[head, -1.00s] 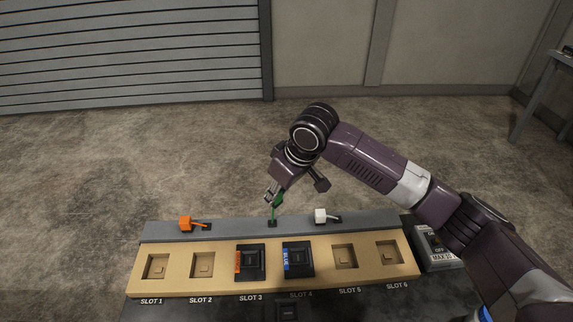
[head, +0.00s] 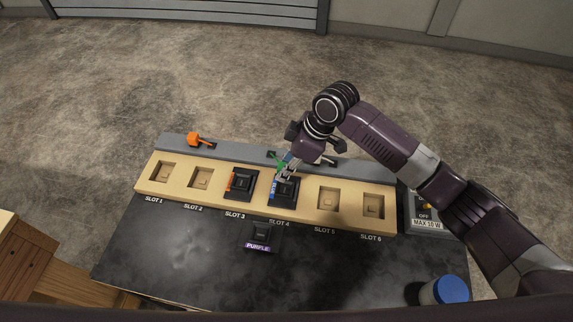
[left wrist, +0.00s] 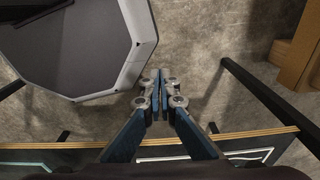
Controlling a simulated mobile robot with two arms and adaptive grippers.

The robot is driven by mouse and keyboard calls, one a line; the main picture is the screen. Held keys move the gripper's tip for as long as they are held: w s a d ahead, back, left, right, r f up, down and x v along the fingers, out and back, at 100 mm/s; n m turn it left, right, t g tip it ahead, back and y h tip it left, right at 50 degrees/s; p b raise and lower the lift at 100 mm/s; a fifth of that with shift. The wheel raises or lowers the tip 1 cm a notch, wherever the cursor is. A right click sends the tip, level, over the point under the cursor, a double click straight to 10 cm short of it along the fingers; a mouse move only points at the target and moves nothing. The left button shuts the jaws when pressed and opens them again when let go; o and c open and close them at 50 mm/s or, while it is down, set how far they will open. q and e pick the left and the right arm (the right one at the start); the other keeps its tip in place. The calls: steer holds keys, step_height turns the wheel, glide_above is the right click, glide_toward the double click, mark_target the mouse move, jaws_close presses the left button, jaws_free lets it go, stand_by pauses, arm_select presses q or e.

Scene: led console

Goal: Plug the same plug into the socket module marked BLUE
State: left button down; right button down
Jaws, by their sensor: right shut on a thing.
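My right gripper (head: 286,172) is shut on the green plug (head: 280,164) and holds it at the far part of the socket module marked BLUE (head: 284,193). This module is black with a blue label and sits in slot 4. The fingers cover part of the module, and I cannot tell whether the plug touches its socket. My left gripper (left wrist: 160,78) shows only in the left wrist view, shut and empty, with its fingers together, away from the console.
A module with an orange label (head: 241,184) fills slot 3. An orange plug (head: 194,138) rests on the grey rail (head: 235,146). A PURPLE module (head: 260,236) lies on the black table (head: 180,245). A blue-topped container (head: 452,289) and a switch box (head: 424,215) stand at right.

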step_height(320, 180, down, 4)
steer(key=b, duration=0.3)
steer(key=shift+d, duration=0.15)
steer(key=shift+f+b, duration=0.4)
steer(key=shift+f, duration=0.4)
steer(key=shift+p, duration=0.8)
stand_by(0.3)
steer(key=shift+f, duration=0.65)
stand_by(1.1)
